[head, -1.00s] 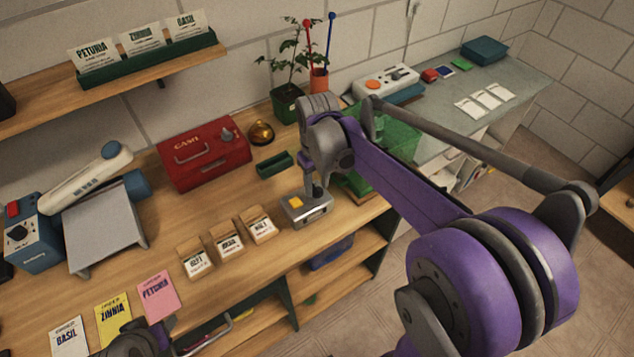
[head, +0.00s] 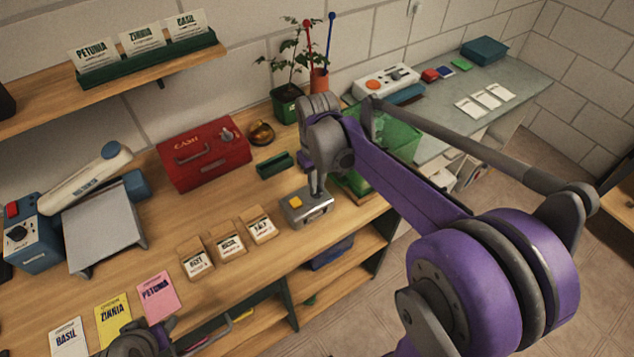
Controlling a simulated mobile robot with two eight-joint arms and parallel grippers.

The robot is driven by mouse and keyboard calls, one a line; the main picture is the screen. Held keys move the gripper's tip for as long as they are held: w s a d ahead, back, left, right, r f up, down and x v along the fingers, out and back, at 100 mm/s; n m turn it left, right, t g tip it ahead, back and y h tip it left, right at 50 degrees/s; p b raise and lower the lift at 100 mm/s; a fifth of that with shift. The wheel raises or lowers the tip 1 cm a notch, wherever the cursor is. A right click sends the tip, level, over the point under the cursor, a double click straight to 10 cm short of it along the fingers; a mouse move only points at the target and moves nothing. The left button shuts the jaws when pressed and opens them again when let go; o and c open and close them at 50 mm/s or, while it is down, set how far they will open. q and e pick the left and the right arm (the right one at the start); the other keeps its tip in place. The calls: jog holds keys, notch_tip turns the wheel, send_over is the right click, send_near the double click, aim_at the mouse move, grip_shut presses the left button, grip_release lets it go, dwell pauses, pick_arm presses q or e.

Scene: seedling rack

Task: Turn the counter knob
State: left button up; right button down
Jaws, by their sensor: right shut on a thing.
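The counter (head: 304,211) is a small grey metal box with a yellow button on top, standing near the front edge of the wooden bench. My right gripper (head: 318,191) reaches down from above to the counter's right rear part. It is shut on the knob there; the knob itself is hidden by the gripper. Part of my left arm's end (head: 140,340) shows at the bottom edge, over the front of the bench; its fingers cannot be made out.
Three seed boxes (head: 229,244) stand left of the counter. A dark green tray (head: 274,165) and red cash box (head: 203,155) lie behind. A green crate (head: 397,138) is partly behind my right arm. Coloured seed packets (head: 113,318) lie at the front left.

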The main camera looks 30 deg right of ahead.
jog(key=m, duration=0.3)
jog(key=shift+m+b, duration=0.3)
jog(key=shift+b, duration=0.05)
jog(key=m, duration=0.4)
jog(key=shift+m+b, duration=0.3)
jog(key=m, duration=0.4)
jog(key=shift+m, duration=0.3)
pick_arm(q)
jog(key=shift+s+f+b, duration=0.2)
jog(key=shift+s+f, duration=0.1)
jog(key=shift+f, duration=0.5)
jog(key=shift+s+f+b, duration=0.2)
jog(key=shift+s+f, duration=0.1)
jog(key=shift+f, duration=0.45)
pick_arm(e)
jog(key=shift+m, duration=2.3)
jog(key=c, duration=0.9)
grip_release()
jog(key=shift+r, duration=0.1)
